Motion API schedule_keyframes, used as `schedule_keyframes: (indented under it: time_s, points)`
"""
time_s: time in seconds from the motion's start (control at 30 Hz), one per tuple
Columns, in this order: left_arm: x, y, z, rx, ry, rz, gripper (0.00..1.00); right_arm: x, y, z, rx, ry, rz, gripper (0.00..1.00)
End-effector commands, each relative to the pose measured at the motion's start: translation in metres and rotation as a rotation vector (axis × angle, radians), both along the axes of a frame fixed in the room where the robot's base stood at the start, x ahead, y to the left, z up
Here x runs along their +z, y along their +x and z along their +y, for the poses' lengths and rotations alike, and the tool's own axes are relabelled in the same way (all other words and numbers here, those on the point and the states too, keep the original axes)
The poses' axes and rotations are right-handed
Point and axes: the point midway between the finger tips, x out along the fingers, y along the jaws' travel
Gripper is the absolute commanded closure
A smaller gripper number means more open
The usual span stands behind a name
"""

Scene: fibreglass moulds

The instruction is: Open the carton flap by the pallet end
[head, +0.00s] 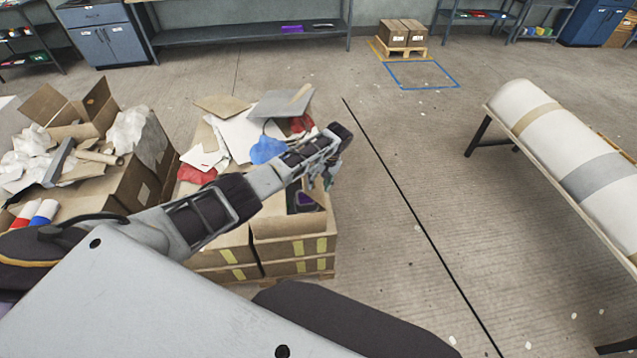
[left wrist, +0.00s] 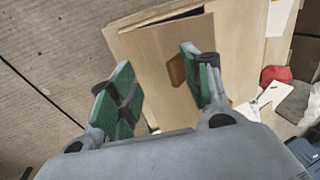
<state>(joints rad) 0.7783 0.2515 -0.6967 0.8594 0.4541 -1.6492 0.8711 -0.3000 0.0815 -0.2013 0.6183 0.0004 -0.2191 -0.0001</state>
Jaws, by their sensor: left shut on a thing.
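The carton (head: 284,227) stands at the near right end of the pallet (head: 300,279), on top of other taped cartons. A dark and purple item shows in its opening in the head view. The contact itself is partly hidden. My right gripper is not in view.
Papers, a grey panel (head: 283,103), a blue cloth (head: 267,150) and red cloths clutter the pallet's far part. A heaped box (head: 140,180) stands left. Floor right of the pallet is clear up to a stand with a white roll (head: 560,140).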

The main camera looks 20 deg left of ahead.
Motion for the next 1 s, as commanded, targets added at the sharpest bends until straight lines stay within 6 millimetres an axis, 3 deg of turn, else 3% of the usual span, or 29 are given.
schedule_keyframes:
  time_s: [0.03,0.27,0.7,1.0]
  points:
    - [-0.005,-0.003,-0.008,-0.005,-0.014,0.004,0.70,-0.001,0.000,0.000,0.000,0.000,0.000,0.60]
    - [0.010,-0.001,-0.011,-0.005,-0.013,0.005,0.70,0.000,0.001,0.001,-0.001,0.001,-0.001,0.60]
    - [0.075,0.009,-0.020,-0.002,-0.005,-0.003,0.70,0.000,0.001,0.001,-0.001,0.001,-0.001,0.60]
    - [0.109,0.013,-0.026,-0.001,-0.002,-0.003,0.70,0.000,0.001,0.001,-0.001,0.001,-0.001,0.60]
